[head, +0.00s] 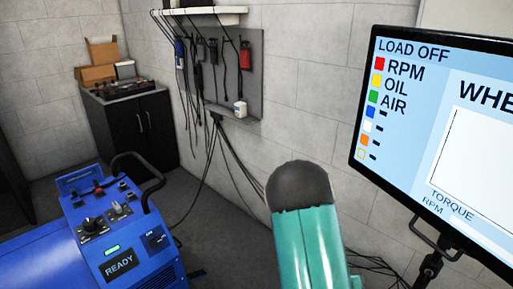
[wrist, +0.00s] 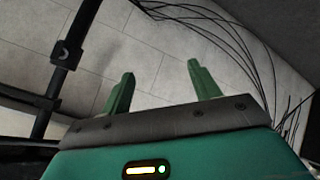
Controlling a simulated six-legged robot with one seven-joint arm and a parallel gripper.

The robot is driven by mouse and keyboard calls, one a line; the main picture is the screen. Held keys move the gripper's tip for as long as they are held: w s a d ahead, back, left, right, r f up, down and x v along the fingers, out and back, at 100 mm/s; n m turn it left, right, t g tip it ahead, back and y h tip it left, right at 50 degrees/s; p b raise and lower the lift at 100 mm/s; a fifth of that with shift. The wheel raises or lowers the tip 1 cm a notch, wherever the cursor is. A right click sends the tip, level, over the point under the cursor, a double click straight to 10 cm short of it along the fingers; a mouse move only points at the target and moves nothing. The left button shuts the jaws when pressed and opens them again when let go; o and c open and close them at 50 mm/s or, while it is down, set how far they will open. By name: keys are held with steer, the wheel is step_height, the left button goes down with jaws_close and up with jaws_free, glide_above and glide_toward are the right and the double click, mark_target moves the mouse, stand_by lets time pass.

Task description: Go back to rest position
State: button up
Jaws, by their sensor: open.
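My gripper (wrist: 160,92) shows in the wrist view with its two green fingers apart and nothing between them. Behind the fingers are a pale block wall and dark cables. In the head view a teal link of my arm with a dark rounded end stands at the lower middle. My gripper's fingers are not visible in the head view.
A blue console (head: 110,235) with knobs and a READY display stands at lower left. A large monitor (head: 440,130) on a stand is at right. A black cabinet (head: 135,125) stands at the back left. A tool panel (head: 235,75) with hanging cables is on the wall.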

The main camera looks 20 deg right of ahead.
steer(key=w+a+r+n+t+y, duration=0.1)
steer(key=w+a+r+y, duration=0.25)
steer(key=a+r, duration=0.6)
steer(key=w+a+r+t+y, duration=0.1)
steer(key=w+a+r+y, duration=0.25)
steer(key=a+r, duration=0.55)
steer(key=s+a+r+n+g+y, duration=0.1)
steer(key=s+a+r+n, duration=0.2)
steer(key=s+a+r, duration=0.9)
steer(key=s+r, duration=0.3)
steer(key=s, duration=0.1)
steer(key=shift+s+a+y, duration=0.25)
steer(key=shift+a+y, duration=0.15)
steer(key=shift+c, duration=0.2)
steer(key=c, duration=0.5)
steer(key=shift+d, duration=0.1)
